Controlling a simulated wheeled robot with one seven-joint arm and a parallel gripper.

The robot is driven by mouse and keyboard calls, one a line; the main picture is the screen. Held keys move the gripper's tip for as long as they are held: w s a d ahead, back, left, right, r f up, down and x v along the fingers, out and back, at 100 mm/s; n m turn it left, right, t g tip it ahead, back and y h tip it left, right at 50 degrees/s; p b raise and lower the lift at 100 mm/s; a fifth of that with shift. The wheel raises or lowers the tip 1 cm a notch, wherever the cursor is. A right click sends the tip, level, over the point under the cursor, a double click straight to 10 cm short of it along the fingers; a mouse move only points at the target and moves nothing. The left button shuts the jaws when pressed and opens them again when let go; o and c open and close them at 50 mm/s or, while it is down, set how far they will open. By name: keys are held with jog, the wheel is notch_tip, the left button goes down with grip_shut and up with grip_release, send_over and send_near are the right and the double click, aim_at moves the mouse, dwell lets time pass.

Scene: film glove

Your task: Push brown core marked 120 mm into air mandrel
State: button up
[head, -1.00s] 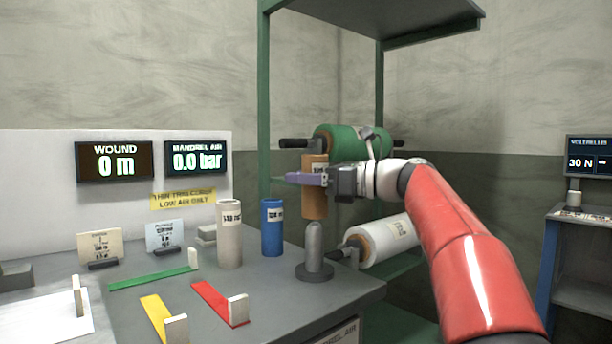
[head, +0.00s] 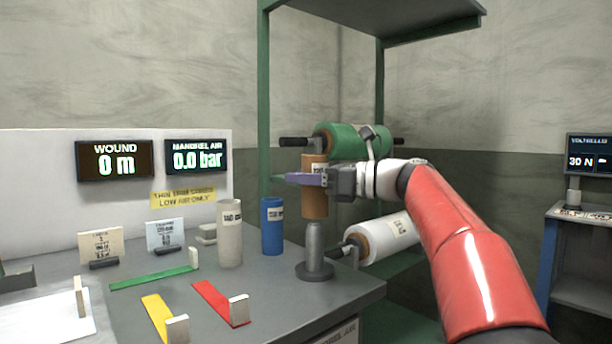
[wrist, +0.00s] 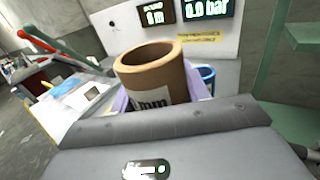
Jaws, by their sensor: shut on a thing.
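The brown core (head: 315,201) is upright in my gripper (head: 318,180), which is shut on it with its purple fingers. In the wrist view the core (wrist: 158,80) shows its open top and part of a label ending in "mm". The air mandrel (head: 314,245) is a grey rounded post on a round base near the bench's right edge. In the head view the core is directly above the mandrel, its lower end at or just over the post's top. I cannot tell whether the post's tip is inside the core.
A blue core (head: 272,227) and a pale core (head: 230,233) stand left of the mandrel. Green (head: 152,278), yellow (head: 160,314) and red (head: 218,301) strips lie on the bench. A green roll (head: 340,142) and a white roll (head: 388,238) hang behind. The display (head: 196,158) reads 0.0 bar.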

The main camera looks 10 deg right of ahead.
aim_at(307, 231)
jog(key=shift+f+b, duration=3.45)
jog(key=shift+f, duration=2)
jog(key=o, duration=1)
jog(key=shift+o, duration=0.2)
jog(key=shift+d, duration=0.1)
jog(key=v, duration=0.7)
jog(key=shift+s+d, duration=0.2)
jog(key=shift+d, duration=0.1)
